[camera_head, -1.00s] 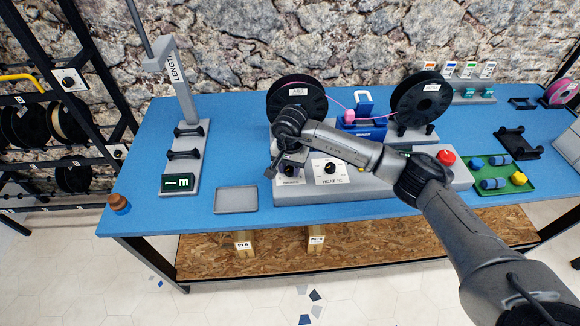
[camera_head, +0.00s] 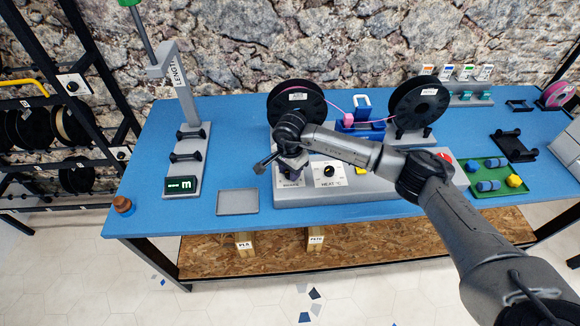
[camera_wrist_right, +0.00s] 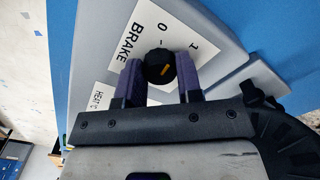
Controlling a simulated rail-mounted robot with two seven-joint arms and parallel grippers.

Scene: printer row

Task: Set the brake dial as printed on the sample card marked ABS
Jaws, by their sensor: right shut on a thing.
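The brake dial (camera_wrist_right: 158,68) is a black round knob with an orange mark, on a white plate (camera_wrist_right: 128,32) printed BRAKE with 0 and 1 visible. In the wrist view its mark slants up to the right; further numbers are hidden. My right gripper (camera_wrist_right: 159,80) is shut on the dial, a purple finger on either side. In the head view my right gripper (camera_head: 290,165) covers the dial on the grey machine. Sample cards (camera_head: 456,70) stand in a rack at the back right; their print is too small to read. The left gripper is not in view.
A heat dial (camera_head: 328,171) sits just right of the brake dial. Two black spools (camera_head: 296,118) stand behind my right arm, the left one labelled ABS. A grey tray (camera_head: 238,203) lies to the left. A green tray (camera_head: 484,203) is at the right.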

